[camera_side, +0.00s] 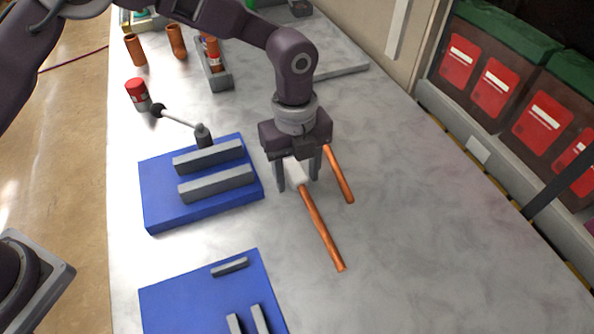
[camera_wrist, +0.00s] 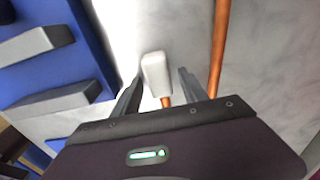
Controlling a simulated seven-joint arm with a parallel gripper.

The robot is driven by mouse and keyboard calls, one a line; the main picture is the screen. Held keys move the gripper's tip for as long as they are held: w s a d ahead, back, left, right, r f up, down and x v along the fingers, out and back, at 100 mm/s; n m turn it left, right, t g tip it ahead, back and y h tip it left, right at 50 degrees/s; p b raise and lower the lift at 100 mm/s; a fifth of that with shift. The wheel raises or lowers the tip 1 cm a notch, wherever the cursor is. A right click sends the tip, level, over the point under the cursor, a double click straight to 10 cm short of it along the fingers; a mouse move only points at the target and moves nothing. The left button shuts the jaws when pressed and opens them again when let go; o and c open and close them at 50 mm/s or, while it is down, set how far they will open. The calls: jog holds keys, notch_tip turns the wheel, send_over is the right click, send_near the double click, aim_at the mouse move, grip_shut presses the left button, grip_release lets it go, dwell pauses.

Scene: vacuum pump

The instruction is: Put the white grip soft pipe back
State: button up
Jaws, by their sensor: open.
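The soft pipe is an orange-brown rod (camera_side: 322,231) with a white grip (camera_side: 295,172) at its upper end, lying on the grey table. My gripper (camera_side: 298,188) is open above the white grip, with one finger on each side of it. In the wrist view the white grip (camera_wrist: 156,74) sits between the two fingers (camera_wrist: 160,90), apart from both. Part of the rod below the grip is hidden by my gripper in the wrist view.
A second orange-brown rod (camera_side: 338,174) lies just right of my gripper. A blue base with grey blocks (camera_side: 152,208) is to the left, and another blue base (camera_side: 190,305) is in front. The table's right side is clear.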

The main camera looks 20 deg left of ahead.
aim_at(296, 170)
notch_tip(296, 170, up, 12)
jog(key=shift+w+a+r, duration=0.2)
jog(key=shift+w, duration=0.05)
jog(key=s+a+r+n+t, duration=0.2)
jog(key=s+a+r+n, duration=0.3)
jog(key=a+r+n, duration=0.3)
jog(key=s+a+r+n+t, duration=0.2)
jog(key=s+a+r+n, duration=0.4)
jog(key=a, duration=0.4)
jog(key=s+a+f+n+t, duration=0.1)
jog(key=s+a+f+n, duration=0.1)
jog(key=s+n, duration=0.4)
jog(key=s+a+f+n+t, duration=0.1)
jog(key=s+a+n, duration=0.4)
jog(key=s+n, duration=0.2)
jog(key=shift+s+f, duration=0.2)
jog(key=shift+f, duration=0.15)
jog(key=shift+o, duration=0.4)
